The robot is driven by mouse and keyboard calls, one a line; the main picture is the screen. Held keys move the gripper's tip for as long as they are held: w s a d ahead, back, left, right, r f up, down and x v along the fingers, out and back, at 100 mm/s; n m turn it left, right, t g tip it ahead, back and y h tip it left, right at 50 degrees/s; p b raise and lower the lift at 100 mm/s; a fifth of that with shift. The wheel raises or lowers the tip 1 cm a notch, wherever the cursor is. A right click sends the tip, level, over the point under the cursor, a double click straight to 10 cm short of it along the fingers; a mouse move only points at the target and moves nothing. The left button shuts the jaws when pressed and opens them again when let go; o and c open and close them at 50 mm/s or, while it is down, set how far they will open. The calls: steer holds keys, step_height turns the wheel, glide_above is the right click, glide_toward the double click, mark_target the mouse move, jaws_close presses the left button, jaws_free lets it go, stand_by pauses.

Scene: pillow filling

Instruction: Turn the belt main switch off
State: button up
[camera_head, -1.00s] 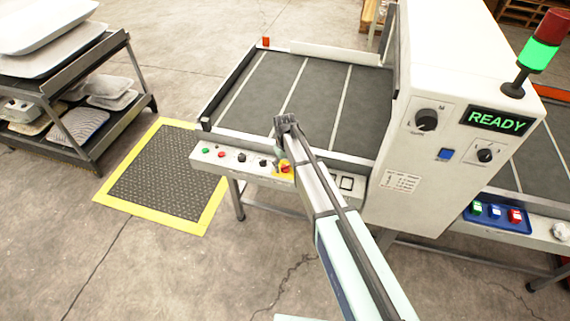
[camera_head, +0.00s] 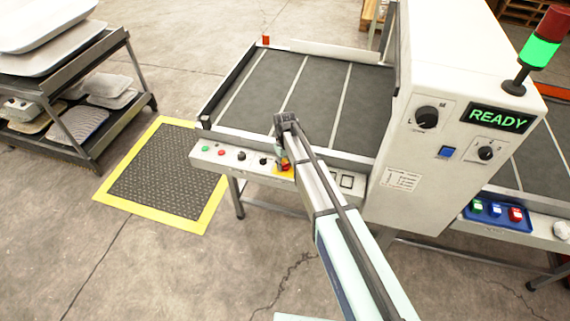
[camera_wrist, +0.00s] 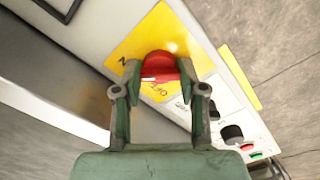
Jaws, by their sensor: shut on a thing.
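The belt main switch is a red rotary knob (camera_wrist: 160,67) on a yellow plate (camera_wrist: 137,44) marked "OFF" and with a partly hidden "N" label. In the wrist view my gripper (camera_wrist: 160,76) has its two fingers on either side of the knob, shut on it. A white pointer mark on the knob lies near the "OFF" lettering side. In the head view my gripper (camera_head: 284,150) is over the yellow plate (camera_head: 284,173) on the front control panel (camera_head: 215,157), and my arm hides part of the switch.
Black knobs and green and red buttons sit left of the switch on the panel. The belt (camera_head: 310,95) lies behind it. A white machine housing (camera_head: 440,65) with a READY display (camera_head: 497,118) stands right. A rack (camera_head: 75,90) and floor mat (camera_head: 165,172) are left.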

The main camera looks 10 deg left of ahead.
steer(key=n, duration=0.1)
steer(key=n+b, duration=0.2)
steer(key=shift+f+n, duration=0.25)
steer(key=shift+n, duration=0.15)
steer(key=n+b, duration=0.2)
steer(key=n, duration=0.2)
steer(key=shift+n, duration=0.3)
steer(key=n+b, duration=0.1)
steer(key=n, duration=0.3)
steer(key=shift+r+n+b, duration=0.1)
steer(key=shift+n+b, duration=0.2)
steer(key=shift+b, duration=0.05)
steer(key=shift+s+n+b, duration=0.1)
steer(key=shift+n+b, duration=0.3)
steer(key=shift+n, duration=1.7)
steer(key=o, duration=1.2)
steer(key=shift+c, duration=0.2)
steer(key=shift+r, duration=0.15)
